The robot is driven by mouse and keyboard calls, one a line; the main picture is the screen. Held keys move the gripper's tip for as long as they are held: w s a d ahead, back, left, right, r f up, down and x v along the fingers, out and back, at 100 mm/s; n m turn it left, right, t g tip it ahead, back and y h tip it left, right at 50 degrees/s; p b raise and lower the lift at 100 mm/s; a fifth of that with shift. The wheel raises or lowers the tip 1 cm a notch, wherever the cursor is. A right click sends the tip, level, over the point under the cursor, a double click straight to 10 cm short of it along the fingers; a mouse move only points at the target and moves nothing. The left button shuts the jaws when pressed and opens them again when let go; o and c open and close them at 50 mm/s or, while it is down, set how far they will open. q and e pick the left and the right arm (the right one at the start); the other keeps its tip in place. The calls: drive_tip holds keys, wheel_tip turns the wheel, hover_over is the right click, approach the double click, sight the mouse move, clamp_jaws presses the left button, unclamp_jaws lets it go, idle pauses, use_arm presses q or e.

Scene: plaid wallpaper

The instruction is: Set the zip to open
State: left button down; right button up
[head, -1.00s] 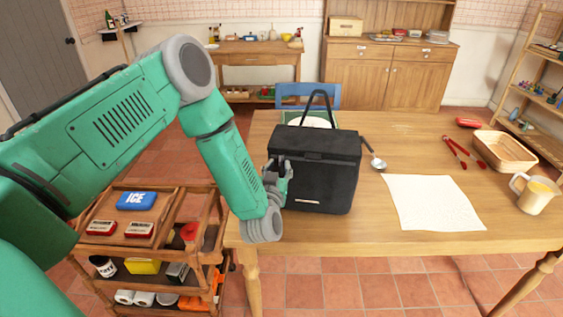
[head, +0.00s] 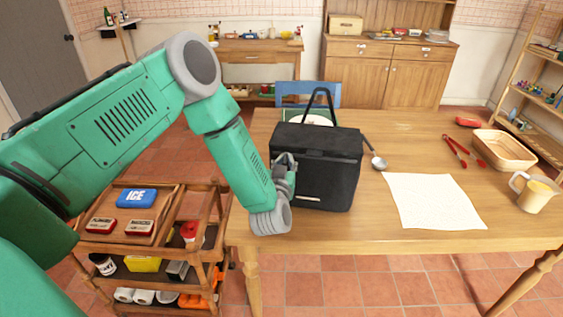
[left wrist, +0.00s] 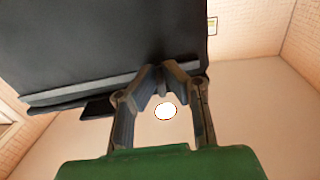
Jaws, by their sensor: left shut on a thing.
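A black cooler bag (head: 325,178) with a raised carry handle (head: 319,96) stands upright on the table, its lid down. In the left wrist view the bag (left wrist: 95,45) fills the top left, with a grey strip (left wrist: 110,88) along its edge. My left gripper (head: 285,162) is at the left end of the bag's front, near the lid's edge. In the left wrist view its fingertips (left wrist: 163,75) come together at the strip, shut on a small part, likely the zip's pull. The pull itself is hidden by the fingers. My right gripper is not in view.
The wooden table (head: 390,242) holds a ladle (head: 378,162), a white sheet (head: 432,202), red tongs (head: 456,151), a basket (head: 504,150) and a jug (head: 535,192). A wooden trolley (head: 165,240) stands at the left below my arm. The table's front is clear.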

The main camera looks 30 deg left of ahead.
sight(354, 164)
use_arm(q)
drive_tip(key=w+d+b, duration=0.1)
drive_tip(key=w+d, duration=0.1)
drive_tip(key=d, duration=0.3)
drive_tip(key=w+d+b, duration=0.2)
drive_tip(key=d, duration=0.3)
drive_tip(key=w+d+b, duration=0.1)
drive_tip(key=w+d, duration=0.1)
drive_tip(key=d, duration=0.3)
drive_tip(key=shift+w+d+f, duration=0.2)
drive_tip(key=shift+d+f, duration=0.1)
drive_tip(key=shift+f, duration=0.05)
drive_tip(key=shift+w+d+b, duration=0.35)
drive_tip(key=shift+d+b, duration=0.15)
drive_tip(key=shift+d, duration=0.3)
